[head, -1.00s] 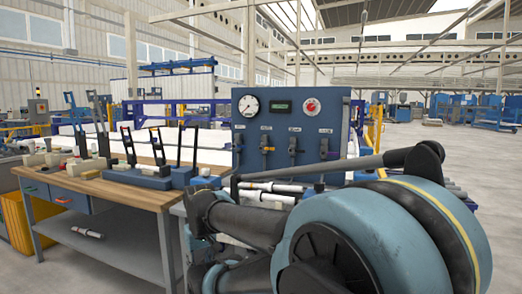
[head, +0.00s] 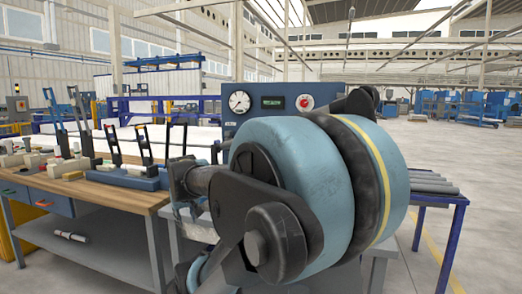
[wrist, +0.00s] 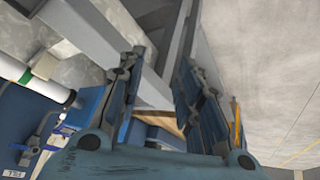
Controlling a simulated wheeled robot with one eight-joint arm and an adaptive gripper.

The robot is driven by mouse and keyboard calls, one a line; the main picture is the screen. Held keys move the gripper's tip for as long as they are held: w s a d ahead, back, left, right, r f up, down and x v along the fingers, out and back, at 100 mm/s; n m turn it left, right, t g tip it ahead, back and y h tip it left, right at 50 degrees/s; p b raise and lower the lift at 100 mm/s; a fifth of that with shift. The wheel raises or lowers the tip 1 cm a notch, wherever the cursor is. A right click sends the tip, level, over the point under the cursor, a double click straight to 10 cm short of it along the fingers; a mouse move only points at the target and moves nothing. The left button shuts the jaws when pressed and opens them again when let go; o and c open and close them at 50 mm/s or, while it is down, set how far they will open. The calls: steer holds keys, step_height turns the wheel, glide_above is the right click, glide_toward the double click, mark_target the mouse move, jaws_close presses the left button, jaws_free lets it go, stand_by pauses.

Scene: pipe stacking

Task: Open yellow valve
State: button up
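The blue valve panel (head: 228,126) stands in the middle of the head view, with its upper strip showing above my arm. My arm covers the panel's row of valves there, and I cannot make out a yellow valve. In the wrist view, part of a blue panel with a dark valve handle (wrist: 48,128) and a small white label shows at the left edge. I cannot tell that valve's colour code. My gripper (wrist: 158,58) is open and empty in the wrist view, its two fingers well apart. The handle is left of the fingers, not between them.
A wooden-topped workbench (head: 140,197) with blue and black fixtures stands at the left. Grey pipes (head: 430,183) lie on a blue-legged table at the right. In the wrist view, a white pipe with a green band (wrist: 44,67) lies left of the fingers. Floor is clear at far right.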

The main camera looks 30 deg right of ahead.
steer(key=w+d+r+h, duration=0.1)
steer(key=w+d, duration=0.1)
steer(key=w+d+r+t, duration=0.1)
steer(key=w+d+r, duration=0.1)
steer(key=w+d+r+h, duration=0.1)
steer(key=w+d, duration=0.2)
steer(key=shift+r+t+h, duration=0.3)
steer(key=w+d+r+n+t+h, duration=0.1)
steer(key=w+d+r+n+h, duration=0.2)
steer(key=d, duration=0.7)
steer(key=w+d+r+n+t+h, duration=0.15)
steer(key=w+d+r+h, duration=0.25)
steer(key=d, duration=0.5)
steer(key=w+d+r+n+t+h, duration=0.1)
steer(key=w+d+r+n+h, duration=0.25)
steer(key=d, duration=0.65)
steer(key=shift+y, duration=0.35)
steer(key=x, duration=1.7)
steer(key=shift+d+f, duration=0.1)
steer(key=shift+f, duration=0.05)
jaws_close()
